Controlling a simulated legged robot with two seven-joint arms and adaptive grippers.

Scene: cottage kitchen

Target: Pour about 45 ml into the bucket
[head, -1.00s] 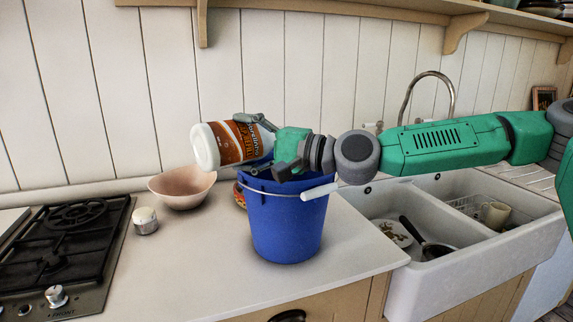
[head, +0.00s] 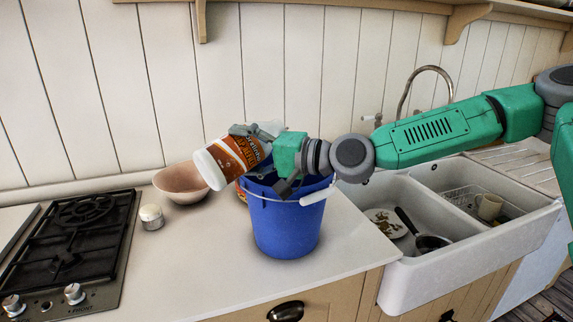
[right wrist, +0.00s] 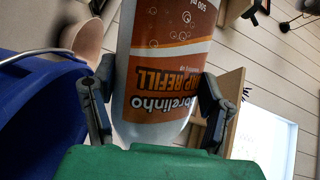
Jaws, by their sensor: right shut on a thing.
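The blue bucket (head: 287,228) stands upright on the counter, its pale-gripped handle (head: 317,195) lying along the rim. My right gripper (head: 256,152) is shut around a bottle (head: 228,158) with an orange and brown label and a broad white end. The bottle is tilted, with the white end low at the left, outside the bucket's left rim; its other end is partly hidden by the gripper. In the right wrist view the bottle (right wrist: 165,70) sits between both fingers, its "refill" lettering upside down. No stream of liquid shows. The bucket's inside is mostly hidden. My left gripper is out of view.
A pinkish bowl (head: 181,184) and a small white-topped jar (head: 151,217) stand left of the bucket. A black hob (head: 75,245) is further left. A double sink (head: 440,215) with dishes is at the right. A colourful item (head: 241,191) is mostly hidden behind the bucket.

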